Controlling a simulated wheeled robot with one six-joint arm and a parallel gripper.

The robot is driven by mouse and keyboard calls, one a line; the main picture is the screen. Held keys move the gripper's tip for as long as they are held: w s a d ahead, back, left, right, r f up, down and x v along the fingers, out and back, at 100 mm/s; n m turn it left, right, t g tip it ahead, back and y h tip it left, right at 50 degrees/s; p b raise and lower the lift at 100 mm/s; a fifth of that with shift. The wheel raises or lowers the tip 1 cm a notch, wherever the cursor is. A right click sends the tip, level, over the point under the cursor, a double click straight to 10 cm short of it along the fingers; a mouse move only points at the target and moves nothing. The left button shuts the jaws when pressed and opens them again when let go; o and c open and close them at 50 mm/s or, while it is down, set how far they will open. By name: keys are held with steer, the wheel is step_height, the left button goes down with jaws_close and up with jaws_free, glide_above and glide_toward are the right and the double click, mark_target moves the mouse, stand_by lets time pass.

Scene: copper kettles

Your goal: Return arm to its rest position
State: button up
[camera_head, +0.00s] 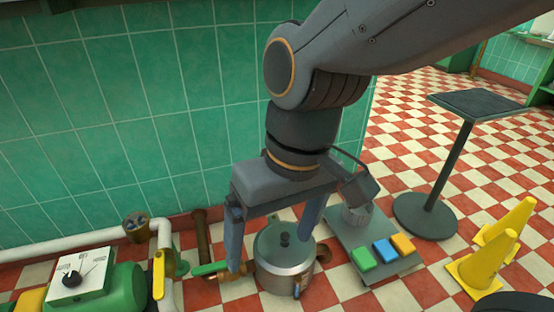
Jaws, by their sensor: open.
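My gripper (270,250) hangs from my arm in the middle of the view, pointing down. Its two blue-grey fingers are spread apart with nothing seen held between them. A silver metal pot (283,271) with a lid and dark knob stands on the floor below and behind the gripper. The left finger is in front of the pot's left side, close to a green-handled brass valve (210,268). The right finger overlaps the pot's upper right in the picture. I cannot tell whether either finger touches anything.
A grey panel (345,236) with green, blue and orange buttons is right of the pot. A black stand (440,165) and yellow cones (484,264) are farther right. A green-tiled wall (120,110) runs behind. White pipe (90,246) and a green machine (125,285) with a dial are at left.

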stand_by(0.8)
steer(key=d+r+m+h+p, duration=0.1)
steer(key=d+r+m+p, duration=0.2)
steer(key=d+r+p, duration=0.7)
steer(key=d+r+m+p, duration=0.3)
steer(key=d+r+p, duration=0.7)
steer(key=r+p, duration=0.7)
steer(key=shift+d+r+h+p, duration=0.3)
steer(key=shift+r+h+p, duration=0.1)
steer(key=shift+p, duration=4.55)
steer(key=shift+c, duration=0.2)
